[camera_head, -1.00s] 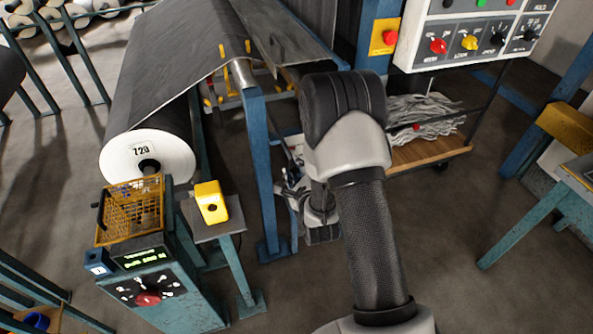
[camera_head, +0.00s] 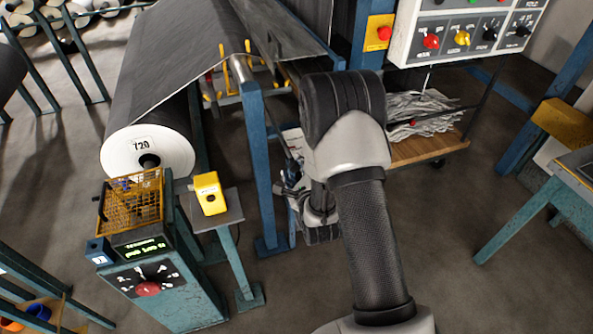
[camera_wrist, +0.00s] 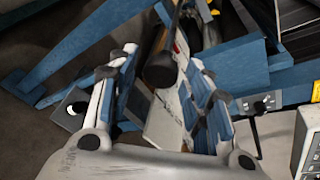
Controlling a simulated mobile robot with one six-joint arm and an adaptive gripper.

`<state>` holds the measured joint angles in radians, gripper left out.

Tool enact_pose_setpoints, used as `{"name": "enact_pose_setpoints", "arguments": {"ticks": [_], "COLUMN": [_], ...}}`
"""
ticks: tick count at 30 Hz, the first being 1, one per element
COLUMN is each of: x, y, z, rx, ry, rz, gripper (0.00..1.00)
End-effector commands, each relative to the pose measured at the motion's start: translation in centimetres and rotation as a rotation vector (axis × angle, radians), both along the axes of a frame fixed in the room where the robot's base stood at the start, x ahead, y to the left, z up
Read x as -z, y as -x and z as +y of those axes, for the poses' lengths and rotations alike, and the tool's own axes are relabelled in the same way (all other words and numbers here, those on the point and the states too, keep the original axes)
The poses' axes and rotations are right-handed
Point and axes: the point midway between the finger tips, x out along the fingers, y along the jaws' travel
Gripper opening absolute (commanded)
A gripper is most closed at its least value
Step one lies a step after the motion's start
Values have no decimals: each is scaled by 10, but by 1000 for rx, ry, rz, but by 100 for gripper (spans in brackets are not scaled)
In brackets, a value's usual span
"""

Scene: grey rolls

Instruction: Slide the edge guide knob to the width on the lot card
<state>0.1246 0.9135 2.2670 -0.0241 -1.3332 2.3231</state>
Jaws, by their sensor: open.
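My gripper (camera_wrist: 161,72) is open, its two blue-padded fingers spread on either side of a dark round-ended knob (camera_wrist: 160,70). The knob sits between the fingertips, on a brownish rod; I cannot tell whether a finger touches it. A pale card or plate (camera_wrist: 166,122) lies behind it, partly hidden by the fingers; its print is too small to read. In the head view my gripper (camera_head: 296,192) hangs beside the blue frame post, partly hidden by my arm. The knob cannot be made out there. A label reading 720 (camera_head: 142,145) is on the roll's white end.
The grey roll (camera_head: 163,95) feeds a sheet over the blue frame (camera_head: 258,160). A pedestal with a red knob (camera_head: 148,289) and a yellow box (camera_head: 209,193) stand at left. A control panel (camera_head: 460,38) and a wood-topped cart (camera_head: 425,150) are at right. The floor at lower right is open.

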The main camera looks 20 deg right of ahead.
Motion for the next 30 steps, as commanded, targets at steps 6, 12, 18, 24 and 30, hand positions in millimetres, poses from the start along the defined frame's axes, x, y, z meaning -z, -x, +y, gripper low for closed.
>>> {"name": "enact_pose_setpoints", "arguments": {"ticks": [6,12,18,24,30], "x": [0,-1,-9,-18,-21], "y": [0,5,35,63,72], "z": [0,0,3,6,7], "rx": [1,1,0,1,1], "ry": [0,0,0,0,0], "rz": [-1,2,3,1,-1], "gripper": [50,50,50,50,50]}}
